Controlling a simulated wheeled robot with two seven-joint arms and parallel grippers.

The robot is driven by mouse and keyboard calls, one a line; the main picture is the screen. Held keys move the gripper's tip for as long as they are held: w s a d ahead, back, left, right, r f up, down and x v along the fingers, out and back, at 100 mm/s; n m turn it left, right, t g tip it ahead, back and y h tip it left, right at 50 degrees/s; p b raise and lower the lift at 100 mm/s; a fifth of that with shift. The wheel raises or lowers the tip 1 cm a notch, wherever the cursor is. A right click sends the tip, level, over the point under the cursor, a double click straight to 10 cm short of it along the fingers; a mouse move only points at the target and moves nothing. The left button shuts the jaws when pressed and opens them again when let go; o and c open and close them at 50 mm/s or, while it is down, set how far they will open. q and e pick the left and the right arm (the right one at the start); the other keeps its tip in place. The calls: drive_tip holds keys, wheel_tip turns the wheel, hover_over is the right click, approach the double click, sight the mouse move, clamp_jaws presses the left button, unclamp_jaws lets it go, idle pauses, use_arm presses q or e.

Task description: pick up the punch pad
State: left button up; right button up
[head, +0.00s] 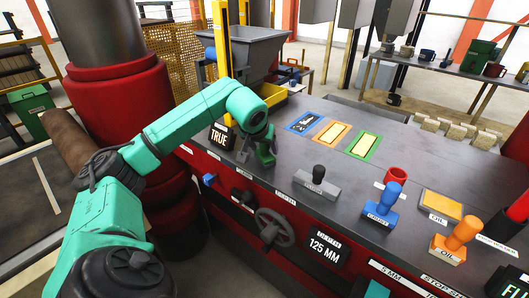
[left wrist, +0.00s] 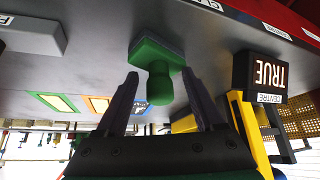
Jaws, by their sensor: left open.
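A green block with a round green knob, which I take to be the punch pad (head: 266,157), sits on the dark bench top near the TRUE display. It also shows in the left wrist view (left wrist: 160,86), with its knob toward the camera. My left gripper (head: 255,152) is over it, reaching in from the left. In the left wrist view the gripper (left wrist: 160,76) is open, with one finger on each side of the knob and visible gaps between. In the head view the gripper partly hides the pad. My right gripper is not seen.
The TRUE display (head: 220,137) stands close to the left of the gripper. A grey stamp (head: 317,180), a blue stamp (head: 381,205) and an orange stamp (head: 457,239) stand to the right. Framed pads (head: 333,133) lie behind. A handwheel (head: 274,227) is on the front.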

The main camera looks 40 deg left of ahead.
use_arm(q)
drive_tip(key=shift+w, duration=0.1)
drive_tip(key=shift+c, duration=1)
clamp_jaws()
drive_tip(key=shift+r, duration=0.1)
wheel_tip(320, 180, up, 20)
drive_tip(key=p, duration=0.2)
